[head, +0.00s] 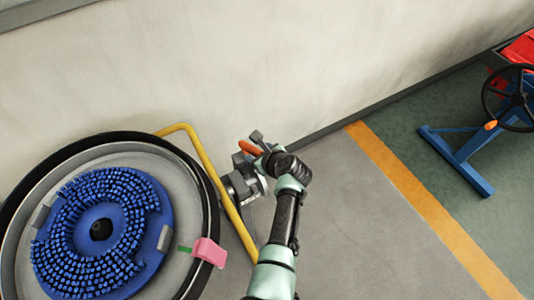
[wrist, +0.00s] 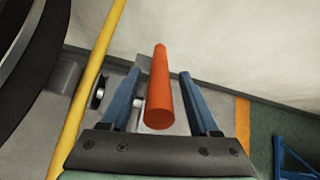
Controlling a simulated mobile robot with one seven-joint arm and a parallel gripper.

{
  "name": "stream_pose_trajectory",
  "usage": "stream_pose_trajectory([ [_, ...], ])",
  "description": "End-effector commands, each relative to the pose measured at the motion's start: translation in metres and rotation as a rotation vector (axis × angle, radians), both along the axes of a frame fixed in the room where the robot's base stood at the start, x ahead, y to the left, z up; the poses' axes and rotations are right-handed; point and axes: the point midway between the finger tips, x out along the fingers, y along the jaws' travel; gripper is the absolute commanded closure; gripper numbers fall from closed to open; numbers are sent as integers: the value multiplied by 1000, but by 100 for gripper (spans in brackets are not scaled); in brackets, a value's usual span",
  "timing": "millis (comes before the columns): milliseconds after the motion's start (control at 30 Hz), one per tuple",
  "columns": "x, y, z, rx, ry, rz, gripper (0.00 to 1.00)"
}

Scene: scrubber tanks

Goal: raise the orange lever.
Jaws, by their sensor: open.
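The orange lever (head: 249,148) shows in the head view as a short orange bar by a grey metal fitting (head: 243,184) beside the round tank. In the wrist view the orange lever (wrist: 160,92) is a cylinder lying lengthwise between my two blue fingers, its near end toward the palm. My gripper (wrist: 161,72) is open, with one finger on each side of the lever and visible gaps. In the head view my gripper (head: 256,142) is at the lever and partly hides it.
A yellow rail (head: 205,165) runs close to the left of the fitting. The tank (head: 190,152) with a blue brush disc (head: 140,215) fills the lower left. A wall (head: 220,60) stands behind. Open floor (head: 350,230) lies right; a blue stand (head: 460,165) with a black wheel is farther off.

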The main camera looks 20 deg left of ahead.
Motion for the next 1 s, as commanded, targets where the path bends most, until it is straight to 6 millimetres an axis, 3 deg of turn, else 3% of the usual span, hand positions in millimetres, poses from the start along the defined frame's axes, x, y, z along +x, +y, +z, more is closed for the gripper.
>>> stream_pose_trajectory([
  [500, -38, -49, 55, 0, -1, -1, 38],
  [1000, -49, -63, 69, -1, 1, 1, 38],
])
